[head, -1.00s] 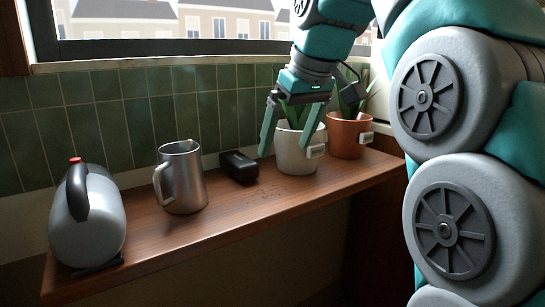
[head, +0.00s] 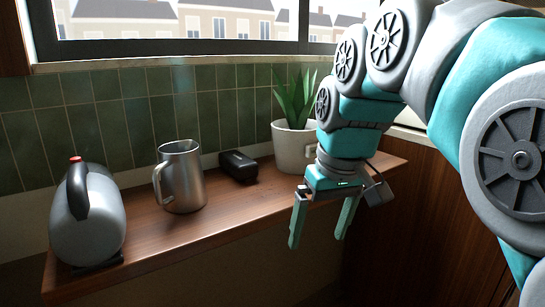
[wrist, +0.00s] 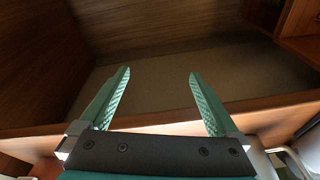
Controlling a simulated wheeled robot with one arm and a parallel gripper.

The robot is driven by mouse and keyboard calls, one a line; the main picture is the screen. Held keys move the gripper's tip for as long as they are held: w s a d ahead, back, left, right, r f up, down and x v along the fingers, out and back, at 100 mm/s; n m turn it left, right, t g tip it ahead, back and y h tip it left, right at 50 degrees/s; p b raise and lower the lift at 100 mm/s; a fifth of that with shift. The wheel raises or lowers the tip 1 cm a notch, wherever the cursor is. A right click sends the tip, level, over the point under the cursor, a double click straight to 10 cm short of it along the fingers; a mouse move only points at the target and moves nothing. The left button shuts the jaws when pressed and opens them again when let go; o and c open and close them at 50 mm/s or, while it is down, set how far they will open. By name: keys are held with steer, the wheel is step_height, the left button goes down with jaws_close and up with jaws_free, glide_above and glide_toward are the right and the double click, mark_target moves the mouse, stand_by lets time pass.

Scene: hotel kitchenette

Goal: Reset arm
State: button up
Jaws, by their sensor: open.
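My gripper (head: 319,222) hangs in front of the wooden counter's front edge, at the right of the head view, with its fingers pointing down. It is open with nothing between the fingers. In the wrist view the two green fingers (wrist: 158,98) stand wide apart over a dim brown surface below.
The counter's front middle is clear. A tiled wall and window lie behind.

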steer(key=s+d+f+m+g, duration=0.1)
steer(key=s+d+f+m, duration=0.1)
steer(key=s+f, duration=0.9)
steer(key=s+d+f+m+g+h, duration=0.1)
steer(key=s+d+f, duration=0.4)
steer(key=s+f, duration=0.6)
steer(key=shift+f+m+g, duration=0.35)
steer(key=shift+m+g, duration=0.15)
steer(key=shift+g, duration=0.3)
